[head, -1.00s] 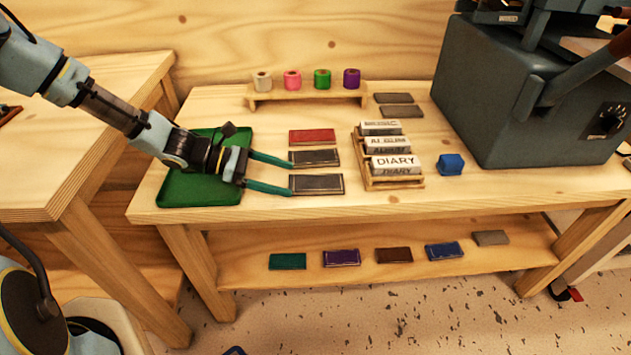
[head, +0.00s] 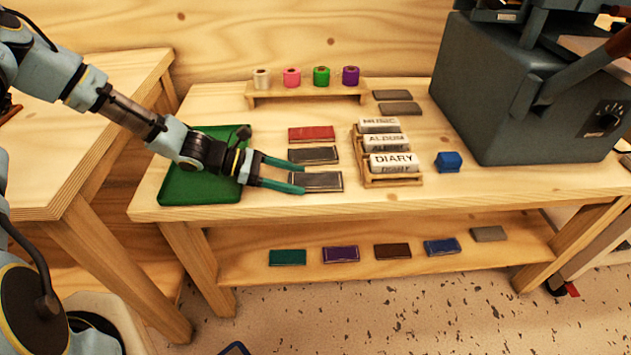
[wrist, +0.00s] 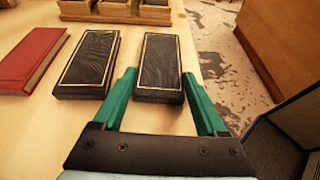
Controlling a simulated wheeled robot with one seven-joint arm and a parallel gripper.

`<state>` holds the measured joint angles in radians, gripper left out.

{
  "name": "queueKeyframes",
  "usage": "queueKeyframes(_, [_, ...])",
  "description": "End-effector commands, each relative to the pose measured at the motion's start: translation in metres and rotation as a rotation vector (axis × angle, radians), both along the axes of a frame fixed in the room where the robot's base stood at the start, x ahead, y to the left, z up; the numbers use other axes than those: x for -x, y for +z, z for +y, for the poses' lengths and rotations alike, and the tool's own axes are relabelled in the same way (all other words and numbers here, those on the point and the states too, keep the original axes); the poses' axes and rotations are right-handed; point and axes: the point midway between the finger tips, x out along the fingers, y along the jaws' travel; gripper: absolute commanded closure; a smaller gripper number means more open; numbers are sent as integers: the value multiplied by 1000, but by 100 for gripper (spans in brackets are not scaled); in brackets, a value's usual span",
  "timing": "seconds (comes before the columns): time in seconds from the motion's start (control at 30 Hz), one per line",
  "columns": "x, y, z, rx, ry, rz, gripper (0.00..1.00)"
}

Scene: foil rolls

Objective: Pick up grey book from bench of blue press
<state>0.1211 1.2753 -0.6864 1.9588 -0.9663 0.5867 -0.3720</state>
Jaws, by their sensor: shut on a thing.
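A dark grey book (head: 322,182) with a thin pale border lies flat on the wooden bench (head: 330,211); it also shows in the wrist view (wrist: 160,62). My gripper (head: 303,179) has its teal fingers on both long sides of this book, at its left end, and is shut on it. In the wrist view the fingers (wrist: 158,75) flank the book's near end. The book appears still on the bench top. A second dark grey book (head: 314,155) lies just behind it. The large slate-blue machine, the press (head: 510,100), stands on the bench at right.
A red book (head: 311,134) lies behind the grey ones. A green tray (head: 190,192) is under my wrist. A wooden rack (head: 393,182) of labelled rolls stands right of the books, with a blue block (head: 448,161) beyond. Several books lie on the lower shelf (head: 400,265).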

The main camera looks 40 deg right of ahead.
Motion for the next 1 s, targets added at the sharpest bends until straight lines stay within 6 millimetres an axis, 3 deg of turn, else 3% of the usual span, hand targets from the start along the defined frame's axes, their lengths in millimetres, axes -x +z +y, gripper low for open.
queueKeyframes(0.03, [0, 0, 0, 0, 0, 0, 61])
queueKeyframes(0.23, [0, 0, 0, 0, 0, 0, 83])
queueKeyframes(0.63, [0, 8, 0, 0, 0, 0, 84])
queueKeyframes(0.77, [-1, 24, 0, 1, 0, -3, 84])
queueKeyframes(1.0, [-1, 69, 0, 2, -1, -5, 84])
